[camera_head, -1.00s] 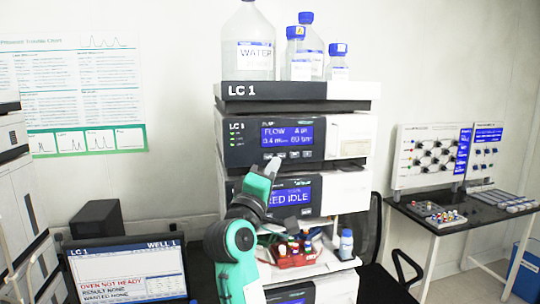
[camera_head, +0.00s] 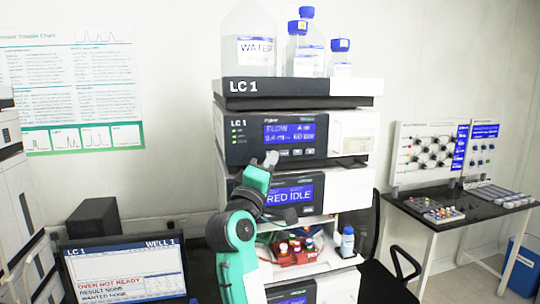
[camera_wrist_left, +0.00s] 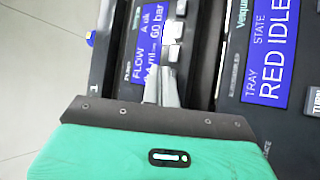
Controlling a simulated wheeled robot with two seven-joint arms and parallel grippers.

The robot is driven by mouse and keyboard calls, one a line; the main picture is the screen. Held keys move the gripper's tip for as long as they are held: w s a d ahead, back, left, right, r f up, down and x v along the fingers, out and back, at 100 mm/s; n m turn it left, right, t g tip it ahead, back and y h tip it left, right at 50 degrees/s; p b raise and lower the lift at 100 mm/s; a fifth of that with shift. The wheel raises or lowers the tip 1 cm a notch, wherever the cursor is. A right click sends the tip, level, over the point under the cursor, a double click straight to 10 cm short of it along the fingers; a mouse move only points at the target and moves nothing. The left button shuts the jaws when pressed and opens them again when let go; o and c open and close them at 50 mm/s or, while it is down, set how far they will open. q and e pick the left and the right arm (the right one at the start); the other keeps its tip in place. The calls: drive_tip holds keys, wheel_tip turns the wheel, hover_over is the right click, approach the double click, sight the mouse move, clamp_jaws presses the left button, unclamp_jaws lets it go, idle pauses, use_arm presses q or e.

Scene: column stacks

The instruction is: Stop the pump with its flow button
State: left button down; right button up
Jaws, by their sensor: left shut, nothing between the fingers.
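The pump (camera_head: 245,150) is the dark-fronted LC 1 unit below the top tray. Its blue screen (camera_head: 289,131) reads FLOW, with 60 bar legible in the left wrist view (camera_wrist_left: 152,45). Several small pale buttons (camera_head: 296,152) sit in a row under the screen; they also show in the left wrist view (camera_wrist_left: 172,31). My left gripper (camera_head: 271,158) is shut and empty, its tips at the left end of this row. In the left wrist view its fingers (camera_wrist_left: 162,88) reach the panel beside the buttons and partly cover that end. I cannot tell whether they touch a button.
Below the pump is a unit whose screen (camera_head: 291,195) reads RED IDLE. Bottles (camera_head: 248,50) stand on the top tray. A red vial rack (camera_head: 294,257) sits lower down. A monitor (camera_head: 124,272) stands at left, a chair (camera_head: 398,270) and side table (camera_head: 480,222) at right.

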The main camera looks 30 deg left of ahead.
use_arm(q)
drive_tip(key=shift+w+d, duration=0.1)
drive_tip(key=shift+w, duration=0.05)
use_arm(e)
drive_tip(key=shift+s, duration=0.15)
drive_tip(key=shift+a, duration=0.15)
drive_tip(key=shift+s+a, duration=0.1)
drive_tip(key=shift+a, duration=0.25)
drive_tip(key=shift+d, duration=0.45)
use_arm(q)
drive_tip(key=shift+a, duration=0.2)
drive_tip(key=shift+w+a, duration=0.2)
use_arm(e)
drive_tip(key=shift+r, duration=0.1)
drive_tip(key=shift+a, duration=0.25)
